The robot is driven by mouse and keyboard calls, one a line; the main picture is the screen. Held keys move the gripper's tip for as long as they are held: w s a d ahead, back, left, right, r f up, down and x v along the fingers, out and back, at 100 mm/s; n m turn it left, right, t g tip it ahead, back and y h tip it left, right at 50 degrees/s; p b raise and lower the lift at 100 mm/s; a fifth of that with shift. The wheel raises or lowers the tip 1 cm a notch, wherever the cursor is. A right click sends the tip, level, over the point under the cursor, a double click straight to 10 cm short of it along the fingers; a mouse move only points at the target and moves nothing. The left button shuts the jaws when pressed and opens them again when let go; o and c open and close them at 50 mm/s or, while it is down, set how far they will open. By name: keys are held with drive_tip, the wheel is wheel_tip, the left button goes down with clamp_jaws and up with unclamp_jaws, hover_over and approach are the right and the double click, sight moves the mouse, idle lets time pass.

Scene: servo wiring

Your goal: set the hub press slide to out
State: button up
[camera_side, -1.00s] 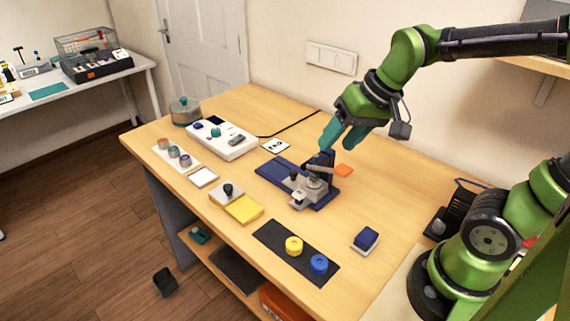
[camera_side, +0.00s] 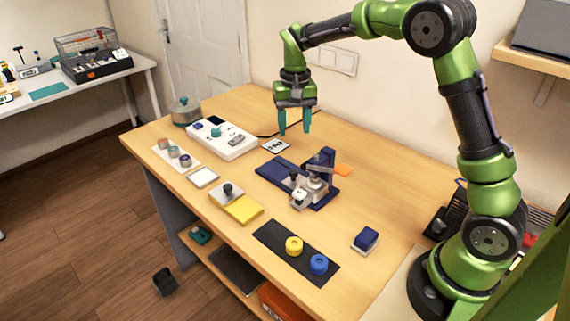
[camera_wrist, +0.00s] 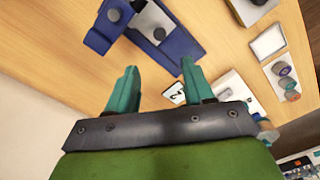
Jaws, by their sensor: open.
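The hub press (camera_side: 318,180) stands in the middle of the table, a dark blue base with a grey metal slide (camera_side: 301,197) and a black knob at its front. In the wrist view the press (camera_wrist: 178,42) shows at the top left, with its grey plate and black knobs. I cannot tell the slide's setting from these frames. My gripper (camera_side: 294,130) is open and empty, fingers pointing down, above the table behind and to the left of the press. Its teal fingers also show in the wrist view (camera_wrist: 157,82), apart from everything.
A white box with knobs (camera_side: 226,140) lies to the left. A yellow block with a grey plate (camera_side: 240,207), a dark mat (camera_side: 272,237) with yellow and blue rings, and a blue block (camera_side: 366,239) lie in front.

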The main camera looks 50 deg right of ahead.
sight(293, 170)
wheel_tip(293, 170, down, 14)
drive_tip(key=shift+f, duration=0.1)
idle(0.4)
clamp_jaws()
